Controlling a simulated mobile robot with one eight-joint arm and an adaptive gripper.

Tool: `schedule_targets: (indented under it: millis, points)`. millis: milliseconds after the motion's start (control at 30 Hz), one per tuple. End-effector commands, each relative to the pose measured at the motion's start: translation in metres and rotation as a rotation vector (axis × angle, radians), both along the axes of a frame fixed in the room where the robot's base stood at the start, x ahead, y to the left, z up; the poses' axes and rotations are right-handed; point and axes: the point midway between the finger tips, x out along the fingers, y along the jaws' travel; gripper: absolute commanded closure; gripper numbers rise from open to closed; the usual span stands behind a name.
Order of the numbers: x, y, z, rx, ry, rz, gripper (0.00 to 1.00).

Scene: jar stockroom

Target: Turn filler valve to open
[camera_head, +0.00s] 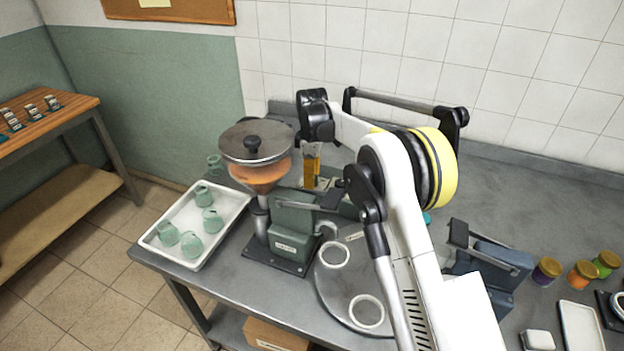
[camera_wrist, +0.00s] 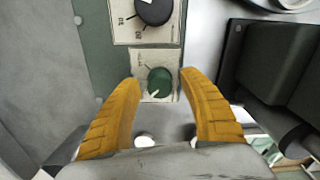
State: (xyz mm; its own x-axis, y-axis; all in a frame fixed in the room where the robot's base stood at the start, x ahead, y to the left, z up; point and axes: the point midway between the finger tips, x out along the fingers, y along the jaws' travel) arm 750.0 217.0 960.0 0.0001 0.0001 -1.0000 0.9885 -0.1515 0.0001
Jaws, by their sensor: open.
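The filler (camera_head: 292,218) is a green machine with a lidded hopper (camera_head: 256,142) of orange contents, standing at the bench's left end. In the wrist view a round green knob (camera_wrist: 159,84) with a pale pointer mark sits on a small cream plate. A dark knob (camera_wrist: 154,10) sits on a larger marked plate above it. Which knob is the filler valve, I cannot tell. My gripper (camera_wrist: 161,78) has yellow fingers, open, one on each side of the green knob; contact is not clear.
A white tray (camera_head: 160,232) with several green jars is left of the filler. A round plate (camera_head: 340,283) with white rings lies in front. A blue-grey device (camera_head: 487,270) and small lidded jars (camera_head: 582,273) are at the right. My arm crosses above the bench.

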Motion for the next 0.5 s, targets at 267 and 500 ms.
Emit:
schedule_targets:
  millis: [267, 500]
  points:
    - [0.0000, 0.0000, 0.0004, 0.000, 0.000, 0.000, 1.00]
    - [0.0000, 0.0001, 0.0006, 0.000, 0.000, -0.012, 1.00]
